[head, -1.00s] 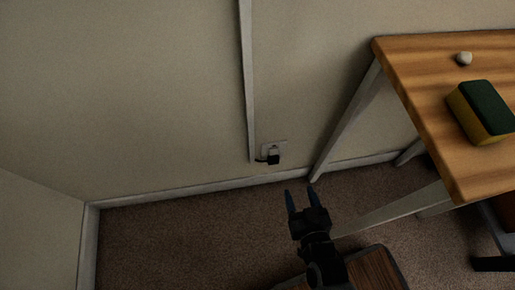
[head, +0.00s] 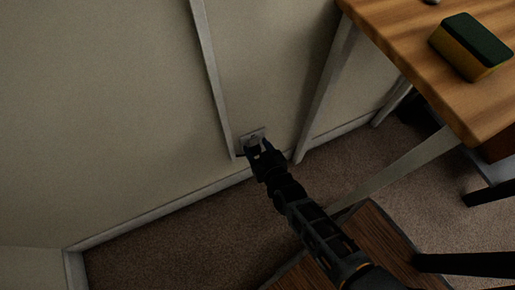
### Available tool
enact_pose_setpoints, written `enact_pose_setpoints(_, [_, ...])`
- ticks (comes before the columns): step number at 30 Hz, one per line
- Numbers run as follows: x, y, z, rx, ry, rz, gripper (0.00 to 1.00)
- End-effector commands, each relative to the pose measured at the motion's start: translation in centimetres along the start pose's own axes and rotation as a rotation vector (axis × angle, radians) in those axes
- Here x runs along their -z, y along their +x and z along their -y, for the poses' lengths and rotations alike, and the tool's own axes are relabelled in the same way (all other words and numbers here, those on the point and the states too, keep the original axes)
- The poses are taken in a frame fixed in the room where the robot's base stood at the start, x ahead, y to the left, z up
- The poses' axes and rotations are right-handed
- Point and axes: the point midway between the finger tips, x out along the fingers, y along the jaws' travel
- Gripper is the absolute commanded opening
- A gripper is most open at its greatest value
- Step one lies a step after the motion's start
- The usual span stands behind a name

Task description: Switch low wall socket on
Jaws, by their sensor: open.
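The low wall socket (head: 246,136) is a pale plate on the wall, just above the skirting board. My gripper (head: 257,146) is open right in front of it in the head view, its fingertips over the lower part of the plate. Whether the fingers touch the socket, I cannot tell. The dark plug and the socket's switch are hidden or too small to make out behind my gripper.
A pale cable trunking strip (head: 212,80) runs down the wall just left of the socket. A wooden table (head: 420,55) with pale legs stands at the right, with a green and yellow sponge (head: 470,48) on it. The brown carpet (head: 180,235) at left is clear.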

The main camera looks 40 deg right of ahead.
Motion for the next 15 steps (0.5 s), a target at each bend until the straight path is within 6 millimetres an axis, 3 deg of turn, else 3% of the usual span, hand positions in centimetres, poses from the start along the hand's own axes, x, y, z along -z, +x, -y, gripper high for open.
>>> enact_pose_setpoints(8, [0.00,0.12,-0.01,0.000,0.000,0.001,0.56])
enact_pose_setpoints(15, [-0.01,0.10,0.00,0.000,0.000,0.001,0.34])
